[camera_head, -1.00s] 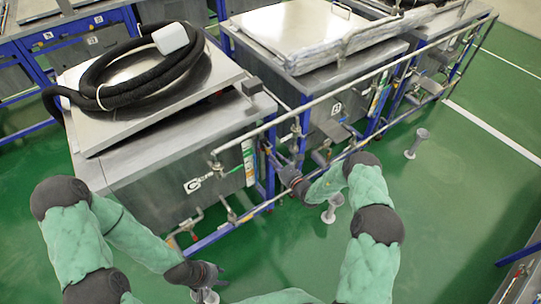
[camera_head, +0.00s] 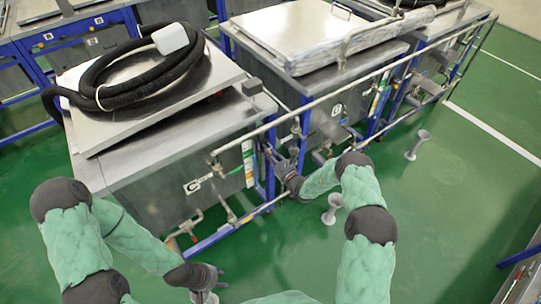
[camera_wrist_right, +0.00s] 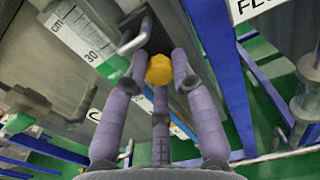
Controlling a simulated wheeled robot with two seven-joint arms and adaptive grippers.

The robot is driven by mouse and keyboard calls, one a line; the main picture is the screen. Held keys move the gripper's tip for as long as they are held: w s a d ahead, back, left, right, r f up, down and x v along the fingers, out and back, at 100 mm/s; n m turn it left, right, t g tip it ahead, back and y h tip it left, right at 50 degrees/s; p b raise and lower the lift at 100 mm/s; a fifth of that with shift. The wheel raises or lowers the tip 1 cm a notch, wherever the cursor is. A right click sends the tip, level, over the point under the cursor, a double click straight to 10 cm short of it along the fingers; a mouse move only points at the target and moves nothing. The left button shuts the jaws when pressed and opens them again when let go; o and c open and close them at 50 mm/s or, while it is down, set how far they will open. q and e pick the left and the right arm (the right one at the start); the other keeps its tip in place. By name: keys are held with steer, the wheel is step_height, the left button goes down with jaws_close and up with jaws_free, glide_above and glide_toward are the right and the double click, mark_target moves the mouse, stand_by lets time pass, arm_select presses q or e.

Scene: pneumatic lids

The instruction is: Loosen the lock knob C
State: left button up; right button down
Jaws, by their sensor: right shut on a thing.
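The tank marked C (camera_head: 165,190) stands at the left, with its lid (camera_head: 150,105) lying on top. My right gripper (camera_head: 289,162) is at the tank's front right corner, by the pipes. In the right wrist view, a yellow-orange lock knob (camera_wrist_right: 159,69) sits between the fingertips of my right gripper (camera_wrist_right: 160,75), which is shut on it. The knob is too small to make out in the head view. My left gripper (camera_head: 213,277) is low in front of the tank, its fingers apart, and seems empty.
A black hose (camera_head: 125,75) lies coiled on the lid. A long rail (camera_head: 340,90) runs along the tank fronts. In the right wrist view, a bent metal handle (camera_wrist_right: 134,38) is close above the fingers. Grey stands (camera_head: 418,145) stand on the open green floor.

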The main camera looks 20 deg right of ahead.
steer(key=shift+n, duration=0.3)
steer(key=n+b, duration=0.5)
steer(key=n, duration=1.8)
steer(key=shift+n, duration=0.3)
steer(key=c, duration=1.3)
jaws_free()
